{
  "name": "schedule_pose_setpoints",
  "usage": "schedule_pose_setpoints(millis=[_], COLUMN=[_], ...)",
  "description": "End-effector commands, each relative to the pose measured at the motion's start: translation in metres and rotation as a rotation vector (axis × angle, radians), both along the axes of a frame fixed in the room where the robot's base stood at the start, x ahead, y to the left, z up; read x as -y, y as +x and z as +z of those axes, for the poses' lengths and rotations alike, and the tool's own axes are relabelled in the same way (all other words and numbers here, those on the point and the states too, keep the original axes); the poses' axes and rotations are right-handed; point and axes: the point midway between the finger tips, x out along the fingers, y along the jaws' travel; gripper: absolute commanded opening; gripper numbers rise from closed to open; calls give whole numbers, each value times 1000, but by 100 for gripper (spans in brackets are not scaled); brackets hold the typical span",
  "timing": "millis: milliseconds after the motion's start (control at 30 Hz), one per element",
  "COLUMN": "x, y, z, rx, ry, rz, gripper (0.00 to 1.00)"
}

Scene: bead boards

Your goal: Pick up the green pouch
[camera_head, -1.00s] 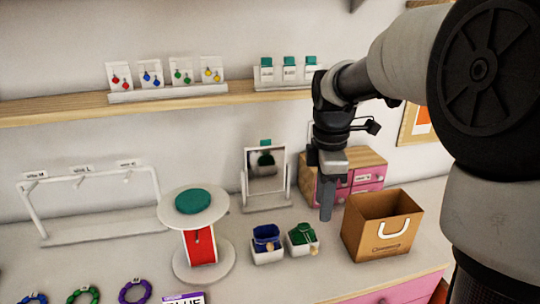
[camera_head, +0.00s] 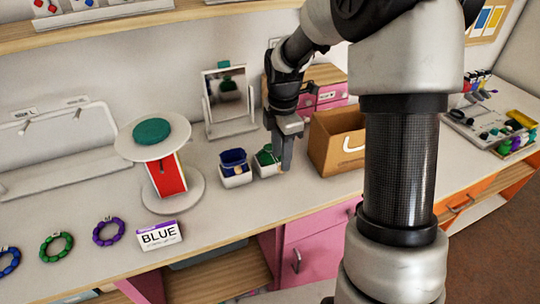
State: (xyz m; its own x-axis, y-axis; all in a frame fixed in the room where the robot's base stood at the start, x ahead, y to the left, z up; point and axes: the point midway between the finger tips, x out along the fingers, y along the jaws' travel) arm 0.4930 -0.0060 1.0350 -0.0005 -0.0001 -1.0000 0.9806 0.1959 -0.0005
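The green pouch (camera_head: 265,157) sits in a small white box (camera_head: 267,170) on the counter, just right of a blue pouch (camera_head: 233,160) in a matching box. My gripper (camera_head: 286,165) points down at the right side of the green pouch and partly overlaps it in the picture. I see the fingers edge-on, so I cannot tell whether they are open, or whether they touch the pouch.
A brown paper bag (camera_head: 338,150) stands close on the right. A mirror (camera_head: 228,98) is behind, and a round white stand with a teal disc (camera_head: 152,131) is left. Bead bracelets (camera_head: 108,231) and a BLUE card (camera_head: 159,236) lie in front.

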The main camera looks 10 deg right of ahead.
Motion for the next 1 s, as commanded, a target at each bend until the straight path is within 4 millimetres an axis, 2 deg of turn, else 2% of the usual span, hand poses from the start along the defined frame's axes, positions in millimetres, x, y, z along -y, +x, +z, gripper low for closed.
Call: schedule_pose_setpoints(millis=[367,667,767,900,1000], x=[0,0,0,0,0], y=[-5,-4,-4,-4,-4], z=[-47,-52,-52,-52,-52], rx=[-2,0,0,1,1], ry=[1,0,0,0,0], rz=[0,-1,-1,-1,-1], gripper=[38,38,24,0,0])
